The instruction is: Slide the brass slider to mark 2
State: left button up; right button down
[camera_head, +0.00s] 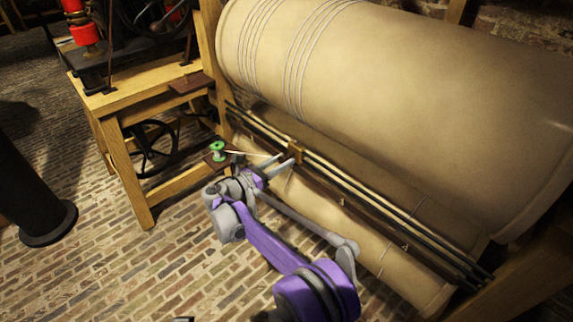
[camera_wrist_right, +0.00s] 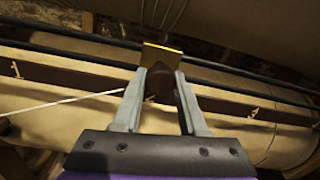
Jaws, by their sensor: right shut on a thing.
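The brass slider (camera_head: 295,151) sits on the dark rails (camera_head: 370,203) in front of the big tan roller, towards the rails' left end in the head view. My right gripper (camera_head: 282,163) is at the slider, and its fingers are shut on the slider's dark knob. In the right wrist view the brass plate (camera_wrist_right: 162,54) shows just beyond the fingertips (camera_wrist_right: 160,80), with the dark round knob (camera_wrist_right: 159,84) between them. My left gripper is not in view.
A large tan roller (camera_head: 400,90) stands behind the rails, and a smaller one (camera_head: 330,210) lies below. A green spool (camera_head: 218,151) stands at left, with a pale thread running towards the slider. A wooden bench (camera_head: 140,85) stands farther left. Brick floor lies open in front.

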jog(key=shift+c, duration=2.3)
grip_release()
jog(key=shift+a, duration=0.1)
jog(key=v, duration=1)
jog(key=shift+s+a+p, duration=0.25)
jog(key=shift+p, duration=0.1)
jog(key=shift+d, duration=0.15)
